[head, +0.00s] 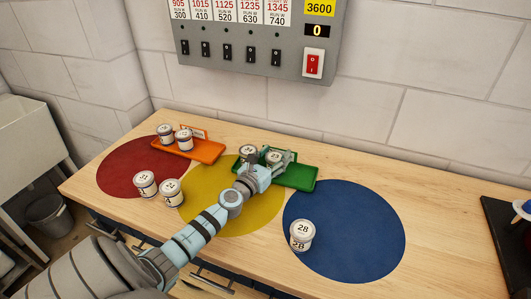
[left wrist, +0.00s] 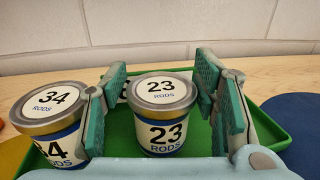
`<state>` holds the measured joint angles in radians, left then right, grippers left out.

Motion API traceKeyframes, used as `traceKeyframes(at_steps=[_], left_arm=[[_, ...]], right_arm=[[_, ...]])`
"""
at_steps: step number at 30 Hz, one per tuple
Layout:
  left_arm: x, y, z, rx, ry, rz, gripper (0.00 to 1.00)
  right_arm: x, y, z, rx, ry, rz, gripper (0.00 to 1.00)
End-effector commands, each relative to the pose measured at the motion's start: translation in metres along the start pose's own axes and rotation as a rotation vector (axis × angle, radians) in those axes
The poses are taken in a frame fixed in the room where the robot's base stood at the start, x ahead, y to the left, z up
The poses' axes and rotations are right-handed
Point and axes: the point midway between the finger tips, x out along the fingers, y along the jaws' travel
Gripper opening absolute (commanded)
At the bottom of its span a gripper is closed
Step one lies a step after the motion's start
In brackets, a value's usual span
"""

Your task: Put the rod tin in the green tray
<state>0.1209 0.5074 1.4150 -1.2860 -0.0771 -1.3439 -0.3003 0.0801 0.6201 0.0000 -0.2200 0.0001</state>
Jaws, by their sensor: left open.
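The rod tin marked 23 (head: 274,156) stands upright in the green tray (head: 300,178). In the left wrist view the tin (left wrist: 163,120) reads "23 RODS". My left gripper (left wrist: 160,92) is open, with one finger on each side of this tin; a narrow gap shows at the right finger. In the head view the gripper (head: 272,163) hides part of the tray. A second rod tin marked 34 (left wrist: 50,115) stands just left of the left finger, at the tray's left end; it also shows in the head view (head: 247,151). My right gripper is not in view.
An orange tray (head: 208,153) holds two tins at the back left. Two more tins (head: 158,187) stand between the red disc (head: 115,170) and yellow disc (head: 240,222). A tin marked 28 (head: 301,236) stands on the blue disc (head: 360,235).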

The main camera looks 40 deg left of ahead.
Motion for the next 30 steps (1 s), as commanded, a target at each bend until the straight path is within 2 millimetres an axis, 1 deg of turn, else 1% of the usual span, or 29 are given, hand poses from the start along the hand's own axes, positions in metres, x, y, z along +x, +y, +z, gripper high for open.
traceKeyframes(at_steps=[5, 7, 12, 15, 19, 30], left_arm=[[-0.032, 0.0, -0.001, 0.003, 0.004, -0.001, 0.54], [-0.049, 0.0, -0.001, 0.003, 0.005, -0.002, 0.54], [-0.091, 0.0, -0.003, 0.003, 0.006, -0.003, 0.54], [-0.108, 0.0, -0.002, 0.002, 0.004, -0.001, 0.54], [-0.118, 0.0, -0.001, 0.0, 0.002, 0.0, 0.54], [-0.118, 0.0, -0.001, 0.0, 0.002, 0.0, 0.54]], right_arm=[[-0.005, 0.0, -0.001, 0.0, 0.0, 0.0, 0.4], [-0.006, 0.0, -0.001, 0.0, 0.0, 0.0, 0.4], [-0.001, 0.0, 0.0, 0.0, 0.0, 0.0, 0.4], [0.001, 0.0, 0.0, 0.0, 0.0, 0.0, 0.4], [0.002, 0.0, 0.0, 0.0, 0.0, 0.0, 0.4], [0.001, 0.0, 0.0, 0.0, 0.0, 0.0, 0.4]])
